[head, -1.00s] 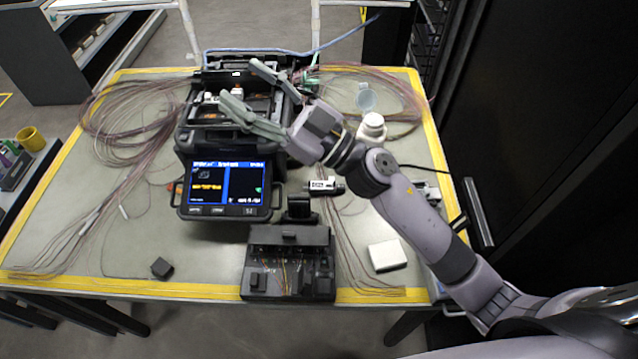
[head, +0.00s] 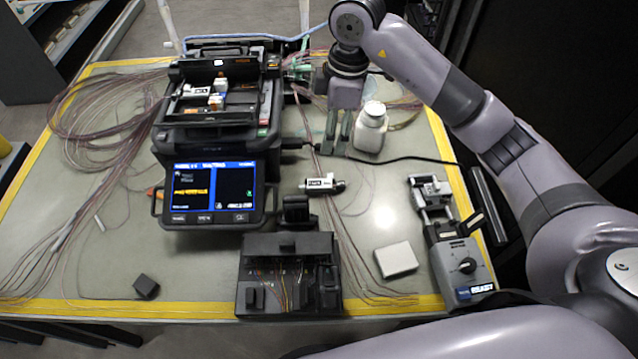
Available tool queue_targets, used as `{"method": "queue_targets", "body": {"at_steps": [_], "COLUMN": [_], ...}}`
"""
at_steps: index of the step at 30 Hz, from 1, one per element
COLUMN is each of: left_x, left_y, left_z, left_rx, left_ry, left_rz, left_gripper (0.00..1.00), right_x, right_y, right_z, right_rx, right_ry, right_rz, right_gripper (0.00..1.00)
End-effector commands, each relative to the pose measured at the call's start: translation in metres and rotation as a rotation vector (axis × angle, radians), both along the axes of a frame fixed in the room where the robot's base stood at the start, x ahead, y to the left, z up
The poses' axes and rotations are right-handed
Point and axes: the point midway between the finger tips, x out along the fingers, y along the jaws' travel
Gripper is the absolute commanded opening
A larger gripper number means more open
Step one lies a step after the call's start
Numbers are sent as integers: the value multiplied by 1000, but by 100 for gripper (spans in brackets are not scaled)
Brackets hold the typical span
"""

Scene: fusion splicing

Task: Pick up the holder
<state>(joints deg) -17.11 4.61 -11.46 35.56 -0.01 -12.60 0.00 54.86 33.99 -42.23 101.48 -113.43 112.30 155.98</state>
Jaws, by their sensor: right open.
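No single thing stands out clearly as the holder. My right gripper (head: 337,148) points down over the table, right of the splicer and left of the white bottle (head: 371,128). Its fingers are apart, with nothing seen between them. My left gripper is not in view.
A black tray (head: 288,243) stands at the front middle, with a small black-and-white cylinder (head: 321,186) behind it. A white box (head: 396,260) and a small black block (head: 146,287) lie near the front. Loose fibres spread at both sides, and a black cable crosses behind the grey tool.

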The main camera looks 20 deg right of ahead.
Motion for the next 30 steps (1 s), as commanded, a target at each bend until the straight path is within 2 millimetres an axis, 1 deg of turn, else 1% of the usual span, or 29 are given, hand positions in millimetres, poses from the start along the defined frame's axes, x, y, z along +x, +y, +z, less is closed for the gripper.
{"method": "queue_targets", "body": {"at_steps": [9,12,16,23,27,30], "left_x": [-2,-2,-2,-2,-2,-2], "left_y": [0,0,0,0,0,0], "left_z": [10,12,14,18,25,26], "left_rx": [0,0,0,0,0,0], "left_ry": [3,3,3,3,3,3], "left_rz": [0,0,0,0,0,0], "left_gripper": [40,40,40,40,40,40], "right_x": [0,0,2,1,-1,1], "right_y": [9,12,14,17,21,22], "right_z": [-68,-87,-104,-120,-140,-155], "right_rx": [2,3,4,4,5,4], "right_ry": [8,7,4,4,6,3], "right_rz": [3,4,5,6,5,5], "right_gripper": [53,53,53,53,53,53]}}
